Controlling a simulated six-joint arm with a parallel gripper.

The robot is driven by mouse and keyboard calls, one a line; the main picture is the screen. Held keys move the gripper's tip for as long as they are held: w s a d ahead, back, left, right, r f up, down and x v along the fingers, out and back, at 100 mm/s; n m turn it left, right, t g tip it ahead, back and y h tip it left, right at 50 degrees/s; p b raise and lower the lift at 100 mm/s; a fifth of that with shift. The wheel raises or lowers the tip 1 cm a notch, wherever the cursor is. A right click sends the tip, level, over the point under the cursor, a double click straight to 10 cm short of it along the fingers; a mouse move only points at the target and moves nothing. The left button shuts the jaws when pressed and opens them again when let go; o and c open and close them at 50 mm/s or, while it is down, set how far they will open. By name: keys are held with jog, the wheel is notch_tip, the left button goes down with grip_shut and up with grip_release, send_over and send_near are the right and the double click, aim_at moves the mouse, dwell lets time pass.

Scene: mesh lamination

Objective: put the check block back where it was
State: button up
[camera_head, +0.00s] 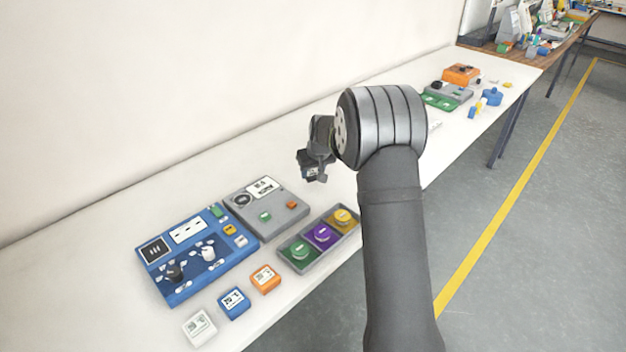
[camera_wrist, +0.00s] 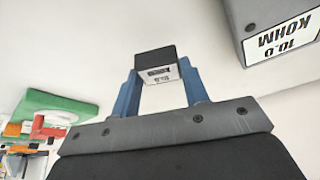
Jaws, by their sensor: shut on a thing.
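My gripper (camera_head: 312,174) is held above the white table, left of my arm's big wrist joint. In the wrist view its two blue fingers (camera_wrist: 158,80) are shut on a small dark grey block (camera_wrist: 155,56) with a white label reading about 10.0, which I take to be the check block. The block seems held clear of the table. In the wrist view a larger grey box (camera_wrist: 262,22) labelled 10.0 KOHM is at the upper right, apart from the held block.
A blue panel (camera_head: 190,285) with knobs, a grey device (camera_head: 268,205) and a tray (camera_head: 302,270) of green, purple and yellow pieces stand front left. White (camera_head: 199,327), blue (camera_head: 233,303) and orange (camera_head: 265,279) blocks lie in front. An orange box (camera_head: 461,74) stands farther back.

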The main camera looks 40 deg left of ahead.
aim_at(314, 176)
jog(key=shift+f, duration=1.8)
jog(key=shift+f, duration=0.1)
jog(key=o, duration=1.1)
jog(key=shift+d+r, duration=0.15)
jog(key=shift+r, duration=0.4)
jog(key=v, duration=1.1)
jog(key=shift+d+r, duration=0.1)
